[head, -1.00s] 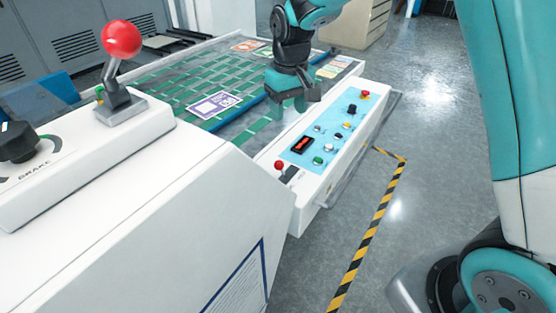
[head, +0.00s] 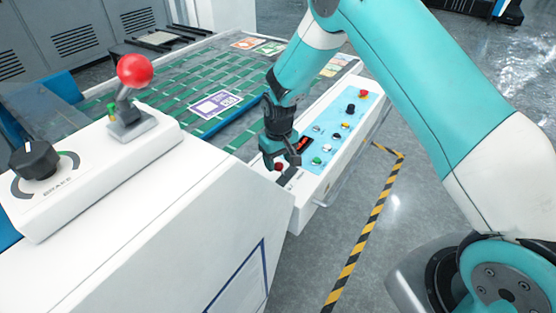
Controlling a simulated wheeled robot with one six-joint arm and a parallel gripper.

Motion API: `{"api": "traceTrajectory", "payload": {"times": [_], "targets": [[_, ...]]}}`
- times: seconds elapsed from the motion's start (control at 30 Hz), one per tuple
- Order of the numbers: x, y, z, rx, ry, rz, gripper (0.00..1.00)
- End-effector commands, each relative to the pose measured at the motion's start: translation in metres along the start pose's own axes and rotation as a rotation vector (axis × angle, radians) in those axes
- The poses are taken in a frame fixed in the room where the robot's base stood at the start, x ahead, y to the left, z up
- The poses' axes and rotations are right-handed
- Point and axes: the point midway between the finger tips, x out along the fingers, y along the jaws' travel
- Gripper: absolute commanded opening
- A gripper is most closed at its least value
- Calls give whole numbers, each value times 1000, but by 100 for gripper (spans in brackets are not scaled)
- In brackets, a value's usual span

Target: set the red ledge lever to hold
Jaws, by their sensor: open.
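A small red-knobbed lever (head: 278,167) stands at the near end of the control ledge (head: 316,187), beside a dark plate. My gripper (head: 281,162) points down right over it, with its open fingers around or just in front of the red knob; I cannot tell whether they touch it. The gripper partly hides the lever and the plate, and no "hold" mark is readable. A larger red ball lever (head: 135,70) stands on a grey base on the nearer white housing, well left of my gripper.
The ledge's blue panel (head: 330,140) carries several buttons and knobs and a red mushroom button (head: 364,93). A black brake knob (head: 34,160) sits at left. The green-striped bed (head: 190,84) lies behind. Open floor with striped tape (head: 365,235) is at right.

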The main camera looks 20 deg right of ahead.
Motion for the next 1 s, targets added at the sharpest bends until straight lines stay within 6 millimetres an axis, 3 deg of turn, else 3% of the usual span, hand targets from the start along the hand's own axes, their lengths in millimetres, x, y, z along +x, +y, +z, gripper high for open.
{"api": "traceTrajectory", "payload": {"times": [0.2, 0.47, 0.5, 0.73, 1.0], "targets": [[17, 0, 0, 0, -1, 0, 55], [19, 0, 0, 0, 1, 0, 55], [19, 0, 0, -1, 1, 0, 52], [19, 0, 0, -1, 0, 0, 0], [18, 2, -1, 1, -4, -14, 0]]}}
